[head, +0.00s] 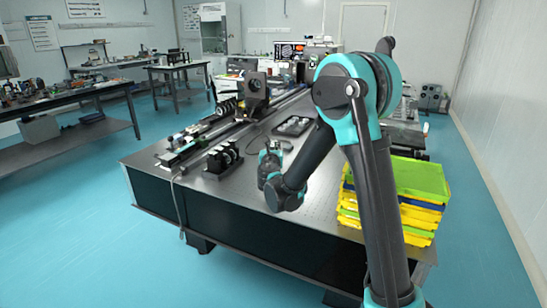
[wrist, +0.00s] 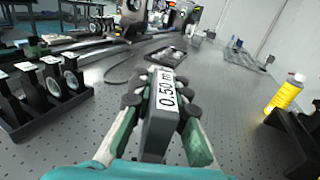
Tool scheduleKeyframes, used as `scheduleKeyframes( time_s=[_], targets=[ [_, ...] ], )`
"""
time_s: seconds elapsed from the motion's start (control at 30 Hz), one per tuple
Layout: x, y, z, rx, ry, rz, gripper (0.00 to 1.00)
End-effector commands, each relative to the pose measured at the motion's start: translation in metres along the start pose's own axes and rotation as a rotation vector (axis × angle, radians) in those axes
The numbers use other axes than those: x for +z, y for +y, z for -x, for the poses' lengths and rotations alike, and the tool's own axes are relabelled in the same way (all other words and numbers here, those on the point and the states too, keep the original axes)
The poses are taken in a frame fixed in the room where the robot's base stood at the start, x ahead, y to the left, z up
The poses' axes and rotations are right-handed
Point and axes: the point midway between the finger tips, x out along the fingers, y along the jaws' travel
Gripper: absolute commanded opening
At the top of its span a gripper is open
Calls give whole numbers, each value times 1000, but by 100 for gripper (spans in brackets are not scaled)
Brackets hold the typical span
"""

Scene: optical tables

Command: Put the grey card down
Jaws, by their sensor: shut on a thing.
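The grey card (wrist: 158,130) is a narrow grey piece with a white label reading "0.50 m" and a cut-off letter on its top edge. My gripper (wrist: 161,100) is shut on it, with dark pads pressed on both sides in the wrist view. The card stands roughly upright over the perforated table (wrist: 225,105). I cannot tell whether its bottom touches the surface. In the head view my gripper (head: 271,150) is low over the middle of the table, and the card is not clear there.
A dark tray (head: 293,126) lies beyond my gripper. A rack of mounted optics (wrist: 45,95) stands at left, with a cable between. A yellow bottle (wrist: 284,94) is at right in the wrist view. Stacked yellow and green bins (head: 420,180) occupy the near right corner. Bare table surrounds the card.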

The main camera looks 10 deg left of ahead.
Motion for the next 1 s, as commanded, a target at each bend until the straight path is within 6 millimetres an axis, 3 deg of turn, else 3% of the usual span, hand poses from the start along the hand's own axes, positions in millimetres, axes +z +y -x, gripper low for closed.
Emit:
scheduleKeyframes(
  time_s=[0.27,0.53,0.93,0.97,1.0],
  targets=[
    [-17,0,0,0,0,0,0],
    [-47,0,0,0,0,1,0],
    [-52,0,0,0,0,0,0],
    [-52,0,0,0,0,0,16],
    [-52,0,0,0,0,0,21]
  ],
)
